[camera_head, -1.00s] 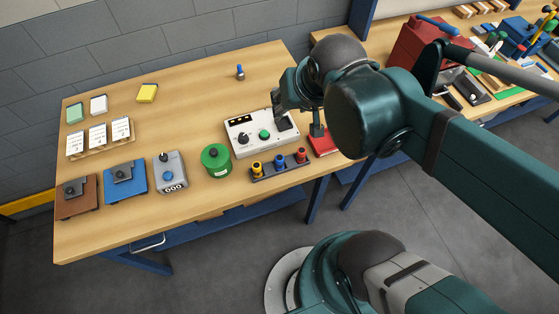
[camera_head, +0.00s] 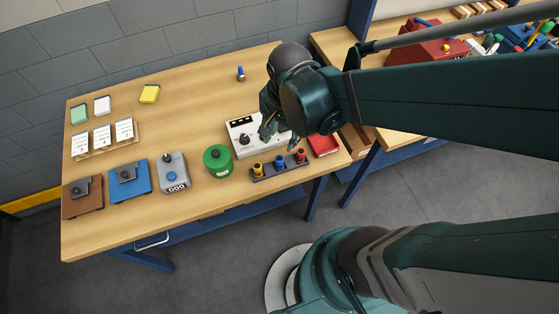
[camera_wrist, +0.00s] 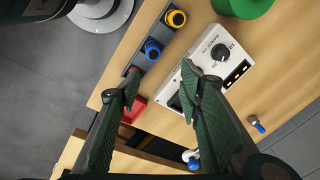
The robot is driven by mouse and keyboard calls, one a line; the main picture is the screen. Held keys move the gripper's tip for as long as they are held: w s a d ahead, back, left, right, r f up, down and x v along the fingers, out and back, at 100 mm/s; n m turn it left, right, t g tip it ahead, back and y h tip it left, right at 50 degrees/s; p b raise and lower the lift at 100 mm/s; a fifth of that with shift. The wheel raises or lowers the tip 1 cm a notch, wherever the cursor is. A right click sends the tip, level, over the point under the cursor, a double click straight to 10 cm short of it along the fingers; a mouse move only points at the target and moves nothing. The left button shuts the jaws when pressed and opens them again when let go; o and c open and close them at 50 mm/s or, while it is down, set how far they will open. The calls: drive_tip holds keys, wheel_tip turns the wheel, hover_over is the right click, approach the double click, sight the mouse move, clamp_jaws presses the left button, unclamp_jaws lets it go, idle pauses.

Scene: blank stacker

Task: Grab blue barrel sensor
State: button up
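The blue barrel sensor (camera_head: 280,163) stands in the middle of a dark rack (camera_head: 267,175), between a yellow barrel (camera_head: 257,168) and a red barrel (camera_head: 300,156). In the wrist view the blue barrel (camera_wrist: 152,50) is in the rack (camera_wrist: 136,69), just beyond my fingertips and nearer the left finger. In the head view my gripper (camera_head: 278,142) is over the white control box, behind the rack.
The white control box (camera_head: 240,132) with a black knob lies directly behind the rack. A green round container (camera_head: 218,161) stands left of it, and a red tray (camera_head: 323,146) lies to the right. A small blue-topped part (camera_head: 240,73) stands at the back.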

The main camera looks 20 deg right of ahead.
sight(280, 158)
drive_tip(key=shift+s+a+f+m+g+p, duration=0.2)
drive_tip(key=shift+s+f+m+g, duration=0.15)
drive_tip(key=shift+f+m, duration=0.3)
drive_tip(key=shift+s+a+f+m+g+p, duration=0.1)
drive_tip(key=shift+s+a+f+m+g, duration=0.15)
drive_tip(key=shift+f+m, duration=0.35)
drive_tip(key=shift+r, duration=0.1)
drive_tip(key=shift+f, duration=1.35)
drive_tip(key=shift+f+b, duration=0.15)
drive_tip(key=shift+b, duration=0.15)
drive_tip(key=shift+w+f+b, duration=0.1)
drive_tip(key=shift+f+b, duration=0.4)
drive_tip(key=shift+f, duration=1.95)
drive_tip(key=c, duration=1)
